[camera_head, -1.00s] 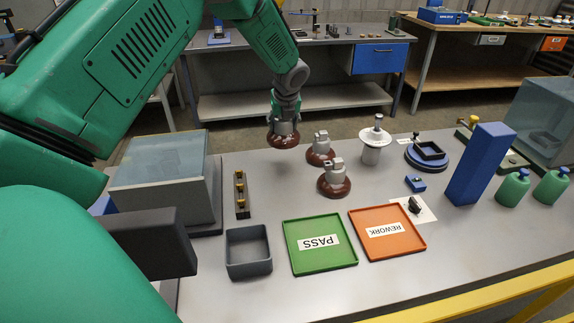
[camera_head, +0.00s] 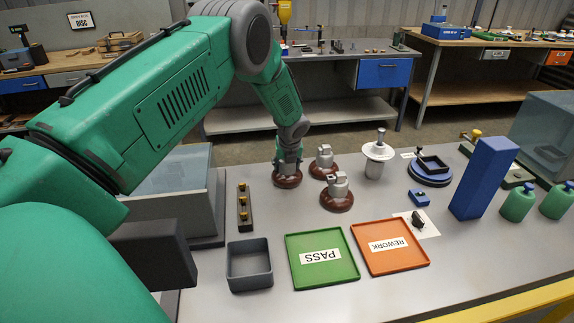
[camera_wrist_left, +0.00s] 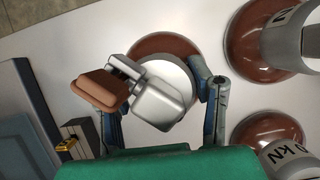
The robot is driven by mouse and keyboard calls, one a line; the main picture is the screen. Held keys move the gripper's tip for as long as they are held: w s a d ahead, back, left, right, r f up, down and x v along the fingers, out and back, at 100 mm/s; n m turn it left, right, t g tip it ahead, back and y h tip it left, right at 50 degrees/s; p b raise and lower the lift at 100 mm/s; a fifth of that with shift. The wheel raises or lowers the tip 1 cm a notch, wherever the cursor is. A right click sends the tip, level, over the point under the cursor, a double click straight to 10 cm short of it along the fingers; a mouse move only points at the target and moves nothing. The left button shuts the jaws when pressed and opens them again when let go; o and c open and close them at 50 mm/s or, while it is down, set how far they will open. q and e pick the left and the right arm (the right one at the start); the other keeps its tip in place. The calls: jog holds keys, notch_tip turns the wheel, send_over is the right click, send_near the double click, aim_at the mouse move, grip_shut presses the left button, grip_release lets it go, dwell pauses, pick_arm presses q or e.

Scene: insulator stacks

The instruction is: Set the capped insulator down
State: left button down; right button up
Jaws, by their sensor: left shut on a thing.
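The capped insulator (camera_head: 287,182) has a brown disc and a metal cap. It is upright at the table's far side, left of two similar insulators, the nearer (camera_head: 337,196) and the farther (camera_head: 323,164). My left gripper (camera_head: 288,166) is above the disc, shut on the metal cap. In the left wrist view the two fingers flank the silver cap (camera_wrist_left: 158,103), with the brown disc (camera_wrist_left: 165,46) behind it and a small brown block (camera_wrist_left: 98,90) at its left. The disc is at or very near the table top; I cannot tell whether it touches. My right gripper is out of view.
A green PASS tray (camera_head: 321,276) and an orange REWORK tray (camera_head: 388,262) lie nearer, with a grey bin (camera_head: 249,281) on the left. A dark rack (camera_head: 244,213) with brass pegs stands left of the held insulator. A white insulator (camera_head: 377,162) and blue block (camera_head: 483,180) are right.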

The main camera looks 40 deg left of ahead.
aim_at(285, 176)
pick_arm(q)
jog(key=shift+a, duration=0.5)
jog(key=c, duration=0.7)
grip_release()
jog(key=shift+s+a+f, duration=0.15)
jog(key=shift+a+f, duration=0.15)
jog(key=shift+c, duration=0.2)
jog(key=shift+a+f, duration=0.15)
jog(key=shift+a, duration=0.25)
jog(key=shift+d+r, duration=0.3)
jog(key=shift+d, duration=0.35)
jog(key=shift+d+r, duration=0.25)
jog(key=shift+r, duration=0.05)
jog(key=v, duration=1.1)
jog(key=shift+r, duration=0.25)
